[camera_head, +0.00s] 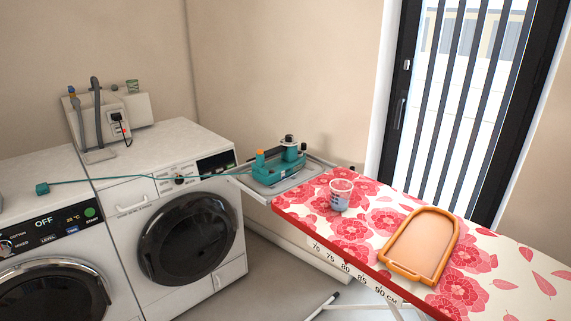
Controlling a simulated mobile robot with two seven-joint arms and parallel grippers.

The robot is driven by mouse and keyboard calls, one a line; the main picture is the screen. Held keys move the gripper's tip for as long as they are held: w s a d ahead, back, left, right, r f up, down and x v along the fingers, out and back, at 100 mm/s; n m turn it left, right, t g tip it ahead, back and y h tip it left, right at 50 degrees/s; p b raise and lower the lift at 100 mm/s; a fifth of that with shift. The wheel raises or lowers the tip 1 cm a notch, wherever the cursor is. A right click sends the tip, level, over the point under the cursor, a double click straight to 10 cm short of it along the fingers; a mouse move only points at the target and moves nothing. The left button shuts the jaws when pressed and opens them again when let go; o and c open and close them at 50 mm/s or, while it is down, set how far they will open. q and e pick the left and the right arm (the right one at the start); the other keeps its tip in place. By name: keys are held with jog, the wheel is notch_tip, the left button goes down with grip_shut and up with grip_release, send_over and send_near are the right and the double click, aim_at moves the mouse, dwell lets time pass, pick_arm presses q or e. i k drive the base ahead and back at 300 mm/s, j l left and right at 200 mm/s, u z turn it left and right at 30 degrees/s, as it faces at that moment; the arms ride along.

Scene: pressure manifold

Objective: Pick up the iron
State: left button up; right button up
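The iron (279,165) is teal with a dark knob on top and an orange part at its left. It rests on the grey metal rest (299,182) at the left end of the ironing board (384,222). Neither of my grippers shows in the head view.
A patterned cup (341,194) and an orange-rimmed tray (421,246) stand on the floral board. Two white machines are at the left; one (187,238) is close to the iron rest. A wall outlet box (115,115) is behind them. A barred glass door (457,100) is behind the board.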

aim_at(291, 162)
jog(key=z, duration=0.7)
jog(key=i+j+z, duration=0.1)
jog(key=j+z, duration=0.25)
jog(key=i+j+z, duration=0.1)
jog(key=j+z, duration=0.65)
jog(key=j, duration=0.35)
jog(key=j+z, duration=0.15)
jog(key=j, duration=0.65)
